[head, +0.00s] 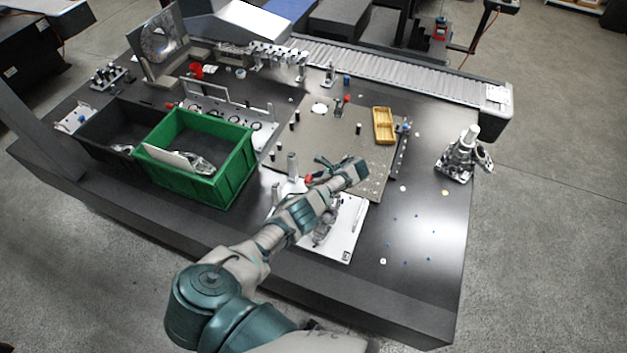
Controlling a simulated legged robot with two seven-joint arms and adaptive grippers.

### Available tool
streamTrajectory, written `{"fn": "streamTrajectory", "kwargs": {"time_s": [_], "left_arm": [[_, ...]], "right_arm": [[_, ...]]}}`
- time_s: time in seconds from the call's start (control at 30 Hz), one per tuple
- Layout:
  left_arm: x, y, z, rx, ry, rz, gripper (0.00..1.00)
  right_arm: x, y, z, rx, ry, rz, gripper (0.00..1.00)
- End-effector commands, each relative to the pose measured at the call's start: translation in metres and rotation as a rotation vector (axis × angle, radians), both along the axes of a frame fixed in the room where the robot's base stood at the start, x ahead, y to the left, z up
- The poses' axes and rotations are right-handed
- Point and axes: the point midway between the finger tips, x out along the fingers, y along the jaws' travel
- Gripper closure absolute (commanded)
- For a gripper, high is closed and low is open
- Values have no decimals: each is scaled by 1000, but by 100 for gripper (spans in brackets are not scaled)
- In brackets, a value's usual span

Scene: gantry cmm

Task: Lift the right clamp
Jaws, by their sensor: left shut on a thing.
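A grey fixture plate (345,125) lies on the dark table. One red-tipped clamp (346,100) stands near the plate's far edge. Another red-tipped clamp (309,178) is at the plate's near edge, beside my left gripper (322,165). My left arm reaches in from the bottom, and its wrist hangs over the near part of the plate. The left gripper is shut at this near clamp's handle; the wrist hides part of the contact, and I cannot tell how far the handle is raised. My right gripper is out of view.
A green bin (240,182) and a black bin (100,125) stand at left. A yellow tray (383,125) lies on the plate's right part. A white board (345,245) lies under my forearm. A metal device (463,155) stands at right, with open table before it.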

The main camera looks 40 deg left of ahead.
Motion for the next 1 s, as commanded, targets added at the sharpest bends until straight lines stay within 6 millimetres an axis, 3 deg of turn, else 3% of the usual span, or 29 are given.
{"fn": "streamTrajectory", "kwargs": {"time_s": [0.37,0.4,0.5,0.83,1.0], "left_arm": [[-1,1,-2,-2,2,2,100],[-1,1,-2,-2,2,2,49],[-1,1,-2,-1,2,2,31],[-1,-1,1,2,2,3,31],[4,-18,17,0,-1,0,31]], "right_arm": [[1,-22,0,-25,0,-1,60],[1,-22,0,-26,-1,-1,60],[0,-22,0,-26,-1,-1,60],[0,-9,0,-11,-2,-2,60],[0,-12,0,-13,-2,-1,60]]}}
